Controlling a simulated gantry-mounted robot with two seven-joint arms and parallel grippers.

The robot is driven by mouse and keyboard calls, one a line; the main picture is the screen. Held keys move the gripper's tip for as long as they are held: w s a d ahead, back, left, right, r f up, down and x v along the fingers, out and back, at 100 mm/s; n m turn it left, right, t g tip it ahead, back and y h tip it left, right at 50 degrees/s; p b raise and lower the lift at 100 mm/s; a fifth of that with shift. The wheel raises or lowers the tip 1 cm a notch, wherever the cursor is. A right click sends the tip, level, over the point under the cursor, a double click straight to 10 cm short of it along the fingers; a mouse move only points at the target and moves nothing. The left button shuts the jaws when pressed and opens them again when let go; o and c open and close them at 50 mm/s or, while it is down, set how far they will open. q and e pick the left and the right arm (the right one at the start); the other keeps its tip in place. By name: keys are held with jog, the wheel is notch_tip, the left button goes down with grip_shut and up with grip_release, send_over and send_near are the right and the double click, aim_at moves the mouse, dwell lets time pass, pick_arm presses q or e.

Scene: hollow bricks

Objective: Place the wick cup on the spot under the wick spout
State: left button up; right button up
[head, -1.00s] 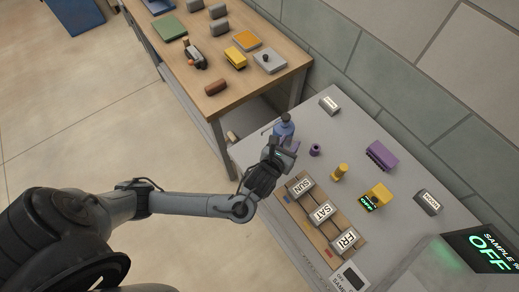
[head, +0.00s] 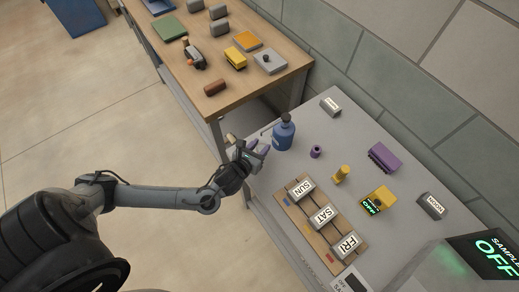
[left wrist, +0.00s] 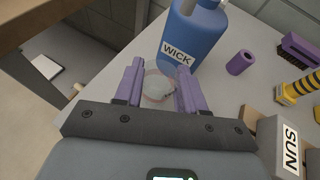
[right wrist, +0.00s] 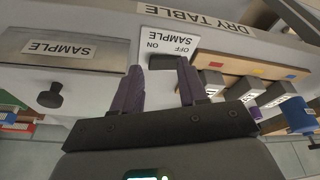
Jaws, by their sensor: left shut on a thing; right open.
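The blue bottle labelled WICK (head: 283,135) stands upright near the left edge of the grey table, its thin spout pointing left. It also shows in the left wrist view (left wrist: 190,42). My left gripper (head: 259,148) is beside the bottle, on its spout side, low by the table edge. In the left wrist view, its purple fingers (left wrist: 160,90) are shut on a pale translucent cup (left wrist: 157,86). The cup is in front of the bottle; whether it touches the table is unclear. The spot is not discernible. My right gripper (right wrist: 158,82) is open and empty.
A purple cylinder (head: 316,152) and a yellow post (head: 341,174) stand right of the bottle. A wooden board with SUN, SAT and FRI blocks (head: 323,216) lies nearer. The right wrist view shows a switch panel (right wrist: 170,42) and a SAMPLE drawer (right wrist: 65,50).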

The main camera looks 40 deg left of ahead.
pick_arm(q)
jog(key=shift+f, duration=0.8)
jog(key=shift+f, duration=0.1)
jog(key=o, duration=1.2)
jog(key=shift+o, duration=0.2)
